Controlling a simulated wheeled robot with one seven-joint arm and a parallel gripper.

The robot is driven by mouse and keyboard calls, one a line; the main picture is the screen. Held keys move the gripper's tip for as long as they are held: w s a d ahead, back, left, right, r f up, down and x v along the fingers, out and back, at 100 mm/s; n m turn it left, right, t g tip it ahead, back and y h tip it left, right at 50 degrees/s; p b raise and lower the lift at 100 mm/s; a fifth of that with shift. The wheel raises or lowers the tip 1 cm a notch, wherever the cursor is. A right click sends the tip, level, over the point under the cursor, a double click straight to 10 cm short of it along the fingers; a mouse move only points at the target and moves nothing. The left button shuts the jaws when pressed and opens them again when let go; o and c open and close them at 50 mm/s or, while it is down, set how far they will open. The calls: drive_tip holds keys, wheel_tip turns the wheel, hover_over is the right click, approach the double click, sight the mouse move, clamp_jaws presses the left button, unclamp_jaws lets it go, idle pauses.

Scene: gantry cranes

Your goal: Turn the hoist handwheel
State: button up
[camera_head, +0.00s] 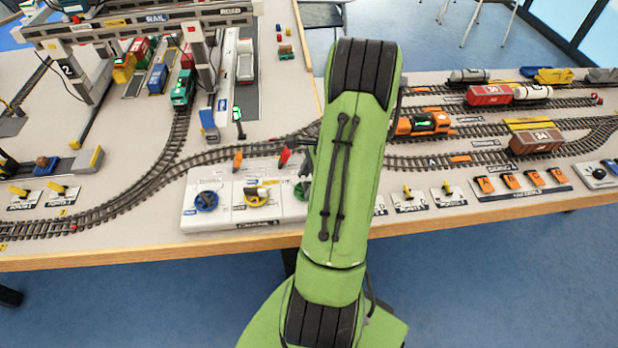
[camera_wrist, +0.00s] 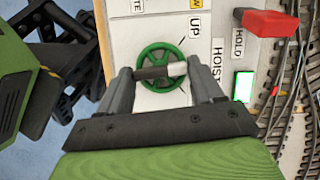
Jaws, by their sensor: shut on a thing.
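The hoist handwheel (camera_wrist: 146,54) is a green spoked wheel on the white control panel, beside the printed words HOIST and UP in the wrist view. My gripper (camera_wrist: 159,70) is shut on its crank handle, a dark and light grey bar lying across the wheel between the two fingers. The fingers cover part of the wheel's sides.
A red block-shaped lever (camera_wrist: 268,22) and a lit green square (camera_wrist: 243,86) lie right of the wheel. In the head view, a blue wheel (camera_head: 206,201) and a yellow wheel (camera_head: 257,198) sit left on the same white console (camera_head: 235,215). Rail tracks (camera_head: 150,180) run behind.

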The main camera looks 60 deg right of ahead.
drive_tip(key=n+p, duration=0.1)
drive_tip(key=n, duration=0.1)
drive_tip(key=n+g+p, duration=0.1)
drive_tip(key=n, duration=0.1)
drive_tip(key=shift+w+r+y+p, duration=0.15)
drive_tip(key=shift+y+p, duration=0.2)
drive_tip(key=shift+y, duration=0.05)
drive_tip(key=n+g+p, duration=0.1)
drive_tip(key=n+g, duration=0.1)
drive_tip(key=n, duration=0.2)
drive_tip(key=shift+w+d, duration=0.1)
drive_tip(key=shift+w, duration=0.05)
drive_tip(key=shift+n, duration=0.4)
drive_tip(key=o, duration=1.1)
drive_tip(key=shift+c, duration=0.2)
drive_tip(key=p+v, duration=0.4)
drive_tip(key=v, duration=1.1)
drive_tip(key=shift+d+r, duration=0.2)
drive_tip(key=shift+d, duration=0.1)
drive_tip(key=shift+w, duration=0.1)
